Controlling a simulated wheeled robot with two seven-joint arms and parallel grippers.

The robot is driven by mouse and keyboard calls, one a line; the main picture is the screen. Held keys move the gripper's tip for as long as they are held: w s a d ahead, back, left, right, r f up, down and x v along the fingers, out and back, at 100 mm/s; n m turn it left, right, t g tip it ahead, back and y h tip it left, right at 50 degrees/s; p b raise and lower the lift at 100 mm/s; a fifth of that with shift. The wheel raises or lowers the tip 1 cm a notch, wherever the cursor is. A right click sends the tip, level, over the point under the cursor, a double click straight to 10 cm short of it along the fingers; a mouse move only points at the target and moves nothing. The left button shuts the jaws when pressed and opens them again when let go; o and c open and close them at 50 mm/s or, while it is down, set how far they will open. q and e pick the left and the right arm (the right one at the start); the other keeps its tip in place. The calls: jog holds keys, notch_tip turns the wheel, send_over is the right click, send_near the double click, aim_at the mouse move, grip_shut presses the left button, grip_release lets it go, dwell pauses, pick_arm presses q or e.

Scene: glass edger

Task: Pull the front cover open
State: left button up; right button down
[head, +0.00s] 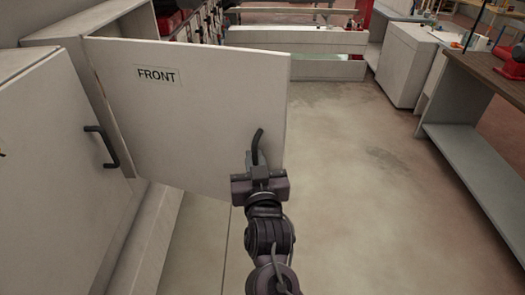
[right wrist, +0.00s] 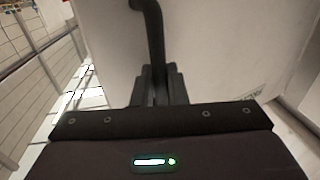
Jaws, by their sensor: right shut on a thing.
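The front cover (head: 200,110) is a pale panel with a "FRONT" label (head: 157,75), hinged at its left side. It stands swung out from the pale cabinet (head: 65,35). Its dark bar handle (head: 258,142) is near the free right edge. My right gripper (head: 259,168) is shut on the lower part of this handle. In the right wrist view the handle (right wrist: 152,35) runs down between the fingers (right wrist: 157,85), with the cover's pale face behind. My left gripper is not in view.
A closed neighbouring door (head: 60,165) with its own dark handle (head: 103,147) is at the left. A workbench (head: 480,75) with a lower shelf stands at the right. The floor (head: 360,190) between is clear. A low pale unit (head: 295,45) stands at the back.

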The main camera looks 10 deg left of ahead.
jog(key=shift+s+a+r, duration=0.15)
jog(key=shift+s+a, duration=0.1)
jog(key=shift+s, duration=0.4)
jog(key=c, duration=1.6)
grip_release()
jog(key=shift+c, duration=0.2)
jog(key=shift+o, duration=0.5)
jog(key=shift+a, duration=0.1)
jog(key=shift+s, duration=0.1)
jog(key=p+v, duration=0.3)
jog(key=v, duration=0.4)
jog(key=shift+s+p, duration=0.25)
jog(key=shift+p, duration=0.05)
